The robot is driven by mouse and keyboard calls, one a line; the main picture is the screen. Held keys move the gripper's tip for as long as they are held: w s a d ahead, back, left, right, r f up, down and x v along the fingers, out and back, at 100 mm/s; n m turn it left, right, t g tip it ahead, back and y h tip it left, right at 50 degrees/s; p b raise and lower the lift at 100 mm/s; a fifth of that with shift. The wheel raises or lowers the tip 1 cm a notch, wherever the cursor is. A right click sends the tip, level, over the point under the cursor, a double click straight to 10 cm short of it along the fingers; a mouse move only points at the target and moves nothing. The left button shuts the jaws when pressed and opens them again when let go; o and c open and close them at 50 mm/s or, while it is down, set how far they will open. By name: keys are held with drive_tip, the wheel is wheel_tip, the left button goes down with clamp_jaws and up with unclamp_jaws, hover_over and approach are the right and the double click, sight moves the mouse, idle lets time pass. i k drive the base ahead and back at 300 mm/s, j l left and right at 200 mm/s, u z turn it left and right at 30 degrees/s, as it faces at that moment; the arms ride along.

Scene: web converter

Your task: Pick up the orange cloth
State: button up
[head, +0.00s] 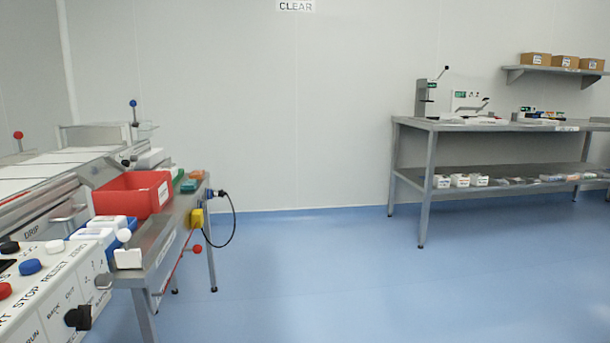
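A small flat orange item (196,174), which looks like the orange cloth, lies at the far end of the grey side table (160,268) at the left. It is too small to make out its folds or fabric. A green item (188,186) lies just in front of it, and a red bin (133,195) stands nearer to me on the left. My gripper and arm are not in view.
A machine with a button panel (45,285) fills the left edge. The blue floor (330,285) between is clear.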

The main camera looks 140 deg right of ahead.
sight(200, 174)
drive_tip(key=z, duration=4.05)
drive_tip(key=u, duration=4.35)
drive_tip(key=z, duration=4.3)
